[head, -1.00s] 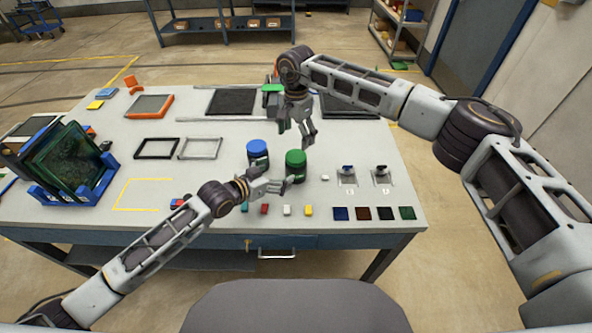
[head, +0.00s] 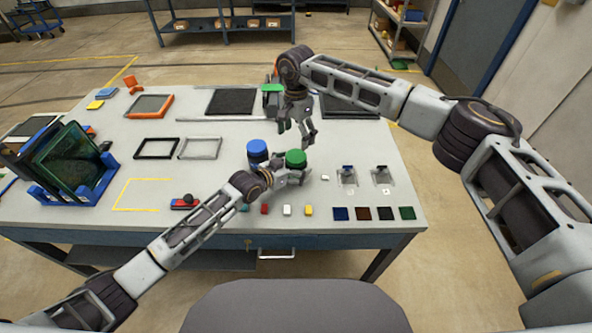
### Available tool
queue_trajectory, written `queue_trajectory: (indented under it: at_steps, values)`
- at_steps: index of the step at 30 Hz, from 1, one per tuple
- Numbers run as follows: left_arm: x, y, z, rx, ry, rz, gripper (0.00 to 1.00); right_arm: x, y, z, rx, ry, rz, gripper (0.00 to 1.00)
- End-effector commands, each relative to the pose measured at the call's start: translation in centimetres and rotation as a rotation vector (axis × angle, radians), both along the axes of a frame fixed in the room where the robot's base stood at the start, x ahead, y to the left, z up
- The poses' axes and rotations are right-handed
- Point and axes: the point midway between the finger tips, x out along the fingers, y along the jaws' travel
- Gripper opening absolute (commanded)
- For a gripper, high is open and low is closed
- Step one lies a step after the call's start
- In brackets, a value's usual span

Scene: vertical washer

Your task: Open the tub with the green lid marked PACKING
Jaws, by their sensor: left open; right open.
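The tub with the green lid (head: 296,158) stands upright on the table, right of the tub with the blue lid (head: 257,147). Its label is too small to read. My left gripper (head: 299,177) is open at the green-lidded tub's body, just below the lid, and hides most of that body. I cannot tell whether the fingers touch it. My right gripper (head: 308,140) is open and empty, pointing down above and slightly right of the green lid.
The white table (head: 230,185) has small colored blocks and flat tiles (head: 374,213) along its front. Two small fixtures (head: 347,176) stand to the right. A blue rack (head: 70,193) with dark panels stands at the left.

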Motion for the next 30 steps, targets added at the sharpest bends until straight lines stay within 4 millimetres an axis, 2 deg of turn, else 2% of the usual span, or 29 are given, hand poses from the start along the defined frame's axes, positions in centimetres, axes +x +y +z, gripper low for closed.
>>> queue_trajectory:
  at_steps: [6,17,20,30]
  values:
    - [0.73,-0.68,-0.43,0.001,0.0,0.0,0.94,0.0,0.0,0.0,0.0,0.0,0.0,0.81]
    - [0.87,-0.79,-0.5,0.001,0.0,0.0,0.94,0.0,0.0,0.0,0.0,0.0,0.0,0.81]
    - [0.87,-0.78,-0.49,0.001,0.0,0.0,0.84,0.0,0.0,0.0,0.0,0.0,0.0,0.81]
    - [0.87,-0.76,-0.5,0.001,0.0,0.0,0.4,0.0,0.0,0.0,0.0,0.0,0.0,0.81]
